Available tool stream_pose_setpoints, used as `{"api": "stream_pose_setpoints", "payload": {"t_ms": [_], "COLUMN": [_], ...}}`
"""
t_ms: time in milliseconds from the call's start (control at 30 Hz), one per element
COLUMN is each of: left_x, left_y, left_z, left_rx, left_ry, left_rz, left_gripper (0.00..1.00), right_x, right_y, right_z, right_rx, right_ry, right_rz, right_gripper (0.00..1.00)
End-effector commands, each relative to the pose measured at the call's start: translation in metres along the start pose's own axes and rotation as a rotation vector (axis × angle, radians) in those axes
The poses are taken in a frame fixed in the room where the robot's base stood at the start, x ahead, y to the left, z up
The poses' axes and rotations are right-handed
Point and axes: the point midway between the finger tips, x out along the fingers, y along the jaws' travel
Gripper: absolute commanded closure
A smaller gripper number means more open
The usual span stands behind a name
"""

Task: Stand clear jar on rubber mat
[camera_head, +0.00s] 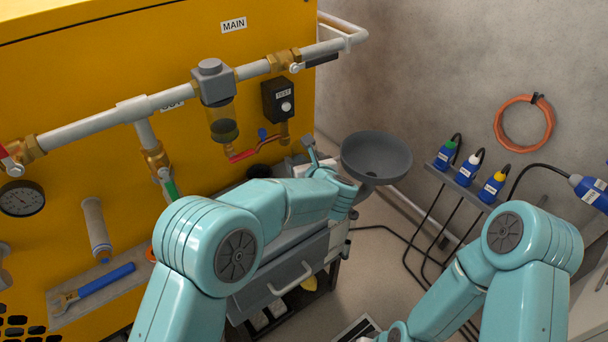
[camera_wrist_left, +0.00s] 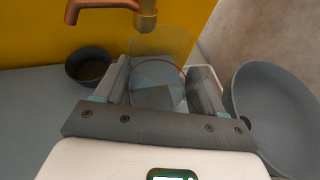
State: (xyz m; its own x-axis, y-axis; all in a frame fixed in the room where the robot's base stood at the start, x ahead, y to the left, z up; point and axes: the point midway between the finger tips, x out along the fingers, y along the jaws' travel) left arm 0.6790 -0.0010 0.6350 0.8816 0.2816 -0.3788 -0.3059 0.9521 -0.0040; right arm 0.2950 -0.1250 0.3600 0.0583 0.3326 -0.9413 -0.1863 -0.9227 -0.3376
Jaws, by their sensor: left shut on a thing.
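In the left wrist view, my left gripper (camera_wrist_left: 159,80) is shut on the clear jar (camera_wrist_left: 165,60), one grey finger on each side. The jar is see-through with a thin reddish ring around it. It is below and beside a copper spout (camera_wrist_left: 102,5). In the head view my left gripper (camera_head: 306,163) is beyond my forearm, over the cart, and the jar cannot be made out there. A dark grey square shows through the jar; I cannot tell if it is the rubber mat. My right gripper is out of view.
A wide grey funnel (camera_head: 376,157) stands close to the right of my left gripper. A small dark bowl (camera_wrist_left: 88,66) sits left of the jar. The yellow tank (camera_head: 60,90) with pipes and a sight glass (camera_head: 222,122) is behind. A bottle shelf (camera_head: 462,184) is at right.

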Motion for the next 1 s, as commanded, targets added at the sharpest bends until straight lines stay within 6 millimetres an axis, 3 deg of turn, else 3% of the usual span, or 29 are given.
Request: {"api": "stream_pose_setpoints", "payload": {"t_ms": [33, 167, 567, 600, 667, 1000], "left_x": [0.006, 0.016, 0.018, 0.018, 0.018, 0.017], "left_y": [0.000, 0.001, 0.001, 0.001, 0.001, 0.001], "left_z": [-0.014, -0.035, -0.041, -0.041, -0.040, -0.037], "left_rx": [0.004, 0.002, 0.000, 0.000, 0.000, 0.001], "left_ry": [0.003, 0.002, 0.000, 0.001, 0.001, 0.001], "left_rz": [0.001, 0.002, 0.001, 0.001, 0.001, 0.001], "left_gripper": [0.68, 0.68, 0.68, 0.28, 0.08, 0.06], "right_x": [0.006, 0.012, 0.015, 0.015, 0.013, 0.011], "right_y": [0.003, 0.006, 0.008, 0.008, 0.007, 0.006], "right_z": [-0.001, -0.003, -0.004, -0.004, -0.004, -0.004], "right_rx": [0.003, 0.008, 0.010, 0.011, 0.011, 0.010], "right_ry": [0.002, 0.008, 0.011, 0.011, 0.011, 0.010], "right_rz": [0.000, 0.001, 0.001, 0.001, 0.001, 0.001], "right_gripper": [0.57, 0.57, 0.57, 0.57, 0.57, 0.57]}}
